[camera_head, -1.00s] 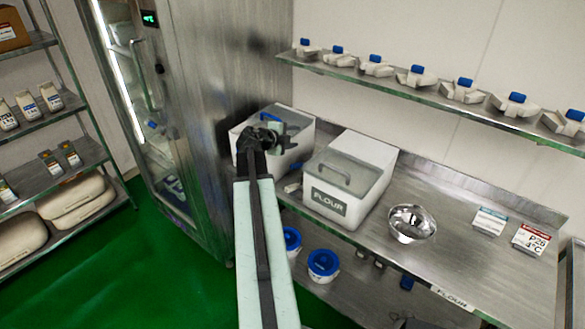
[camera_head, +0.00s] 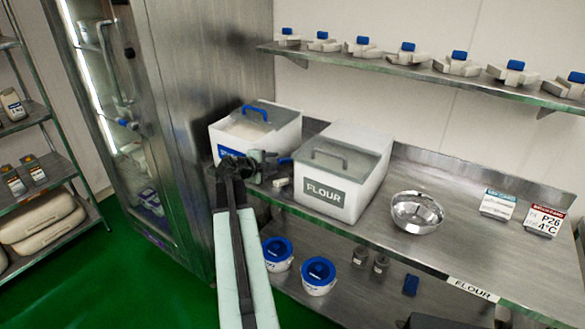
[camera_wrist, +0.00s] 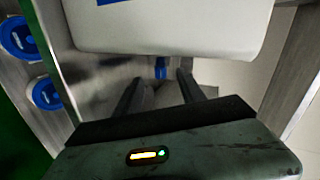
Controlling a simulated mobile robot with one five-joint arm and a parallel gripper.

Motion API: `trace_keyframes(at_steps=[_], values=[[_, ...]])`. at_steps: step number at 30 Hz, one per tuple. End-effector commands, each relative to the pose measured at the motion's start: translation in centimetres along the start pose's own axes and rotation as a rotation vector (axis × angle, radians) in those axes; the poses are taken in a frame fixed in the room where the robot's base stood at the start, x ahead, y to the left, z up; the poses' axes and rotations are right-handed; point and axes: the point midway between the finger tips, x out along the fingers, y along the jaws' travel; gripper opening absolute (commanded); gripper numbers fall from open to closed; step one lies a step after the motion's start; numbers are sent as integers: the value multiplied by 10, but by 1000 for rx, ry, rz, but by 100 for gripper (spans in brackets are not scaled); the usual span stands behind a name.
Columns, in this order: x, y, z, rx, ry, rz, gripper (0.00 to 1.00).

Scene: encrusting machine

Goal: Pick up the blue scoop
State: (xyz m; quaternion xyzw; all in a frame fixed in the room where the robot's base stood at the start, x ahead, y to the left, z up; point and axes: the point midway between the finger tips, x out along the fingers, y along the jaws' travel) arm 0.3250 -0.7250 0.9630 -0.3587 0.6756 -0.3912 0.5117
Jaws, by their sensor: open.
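My gripper (camera_head: 262,164) is open in front of the left white bin, at the left end of the steel table. A small blue piece (camera_head: 284,161), which looks like part of the blue scoop, shows just right of it, between the two bins. In the wrist view my gripper (camera_wrist: 158,82) is open, and a blue piece (camera_wrist: 160,67) shows just beyond its fingertips, roughly centred between them. Nothing is held. The rest of the scoop is hidden or too small to make out.
The left bin (camera_head: 288,127) has a blue-handled lid. The flour bin (camera_head: 362,178) stands close on the right, then a metal bowl (camera_head: 417,212). Blue-lidded tubs (camera_head: 318,275) stand on the lower shelf. A steel cabinet (camera_head: 185,130) is close on the left.

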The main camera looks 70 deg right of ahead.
Motion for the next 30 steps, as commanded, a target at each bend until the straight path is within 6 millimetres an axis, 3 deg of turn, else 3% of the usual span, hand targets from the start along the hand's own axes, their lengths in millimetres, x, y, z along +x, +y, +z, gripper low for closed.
trace_keyframes(at_steps=[5, 11, 18, 25, 26, 30], values=[[23, 1, 2, -1, 0, 0, 47], [31, 0, 2, 0, -1, 0, 47], [72, 1, 3, 0, 0, 0, 47], [75, -1, 2, -1, -2, 0, 47], [75, -1, 2, -1, -2, 0, 44], [74, -1, 2, -1, -2, 0, 5]])
